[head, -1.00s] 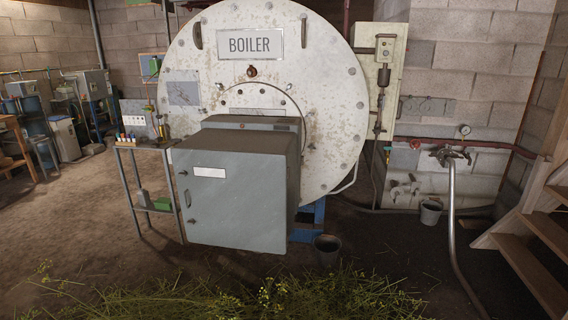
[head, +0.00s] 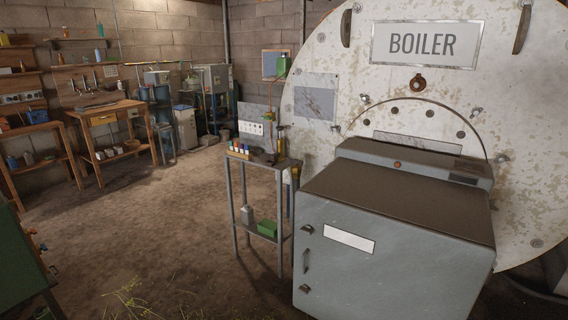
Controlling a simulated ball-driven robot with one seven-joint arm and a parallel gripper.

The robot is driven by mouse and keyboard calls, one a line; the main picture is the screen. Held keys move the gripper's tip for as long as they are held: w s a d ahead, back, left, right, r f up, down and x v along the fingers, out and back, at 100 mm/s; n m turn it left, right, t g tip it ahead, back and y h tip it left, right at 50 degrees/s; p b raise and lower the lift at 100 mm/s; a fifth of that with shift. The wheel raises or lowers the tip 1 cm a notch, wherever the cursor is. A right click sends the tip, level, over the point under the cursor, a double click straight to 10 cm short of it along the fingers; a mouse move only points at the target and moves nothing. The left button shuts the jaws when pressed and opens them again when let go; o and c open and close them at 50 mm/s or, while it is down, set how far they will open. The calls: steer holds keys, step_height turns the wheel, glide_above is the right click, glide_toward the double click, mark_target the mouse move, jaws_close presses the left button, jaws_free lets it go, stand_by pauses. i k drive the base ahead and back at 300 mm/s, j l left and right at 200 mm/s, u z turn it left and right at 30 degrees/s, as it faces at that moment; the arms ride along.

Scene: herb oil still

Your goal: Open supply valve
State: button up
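I cannot make out a part that is clearly the supply valve in this head view. The big round white boiler (head: 520,150) with a BOILER plate (head: 427,45) fills the right side, its paint worn. A grey metal box with a door (head: 385,240) stands against its front. Small orange-brown fittings (head: 36,240) sit on a dark green unit (head: 18,268) cut off at the left edge; their kind is unclear. My gripper is not in view.
A small metal stand (head: 262,166) with bottles and a green box stands left of the boiler. Wooden workbenches (head: 100,112) and other equipment line the back left. The earth floor (head: 165,215) between is clear, with some plant stems at the bottom.

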mark_target(296, 162)
steer(key=i+j, duration=0.3)
steer(key=i, duration=0.2)
steer(key=i+j, duration=0.25)
steer(key=i, duration=0.3)
steer(key=i+j, duration=0.3)
steer(key=i, duration=0.2)
steer(key=u, duration=0.05)
